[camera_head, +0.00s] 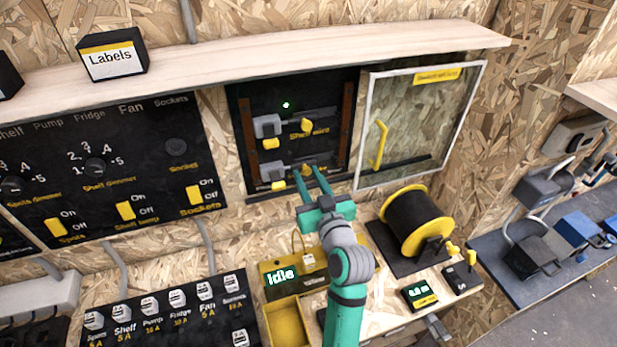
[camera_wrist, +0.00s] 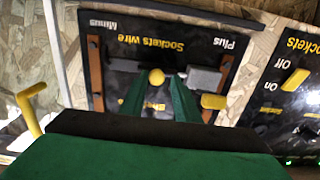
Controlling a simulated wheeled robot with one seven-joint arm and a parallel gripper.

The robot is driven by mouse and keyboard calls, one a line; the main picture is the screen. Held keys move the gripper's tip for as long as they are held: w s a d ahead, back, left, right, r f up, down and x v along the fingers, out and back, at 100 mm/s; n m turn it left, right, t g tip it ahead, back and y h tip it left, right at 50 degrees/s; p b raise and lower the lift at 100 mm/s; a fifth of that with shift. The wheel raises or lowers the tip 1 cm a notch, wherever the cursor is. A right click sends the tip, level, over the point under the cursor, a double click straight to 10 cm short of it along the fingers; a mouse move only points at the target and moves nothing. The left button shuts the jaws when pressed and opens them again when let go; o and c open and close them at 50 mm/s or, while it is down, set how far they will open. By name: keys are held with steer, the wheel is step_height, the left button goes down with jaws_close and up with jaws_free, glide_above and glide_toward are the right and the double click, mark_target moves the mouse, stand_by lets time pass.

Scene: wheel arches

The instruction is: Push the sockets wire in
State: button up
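The sockets wire is the lower of two wires in the black panel (camera_head: 295,140). Its grey plug block (camera_head: 272,172) is at the left in the head view, with a yellow piece (camera_head: 278,186) below it. In the wrist view, upside down, the block (camera_wrist: 190,79) lies on the Plus side under the "Sockets wire" label (camera_wrist: 150,42). A round yellow knob (camera_wrist: 156,77) sits beside the block. My green gripper (camera_head: 311,172) is at the panel, its fingers apart on either side of the knob in the wrist view (camera_wrist: 157,82). I cannot tell whether they touch it.
The shelf wire's block (camera_head: 267,126) and knob (camera_head: 306,125) are just above, near a green light (camera_head: 286,105). A framed clear door (camera_head: 420,120) with a yellow handle (camera_head: 379,143) stands to the right. A black spool (camera_head: 415,220) is below right. A wooden shelf (camera_head: 260,62) overhangs the panel.

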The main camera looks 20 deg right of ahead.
steer(key=shift+o, duration=0.5)
steer(key=shift+s, duration=0.25)
steer(key=s, duration=1)
steer(key=shift+s+a, duration=0.15)
steer(key=shift+a, duration=0.05)
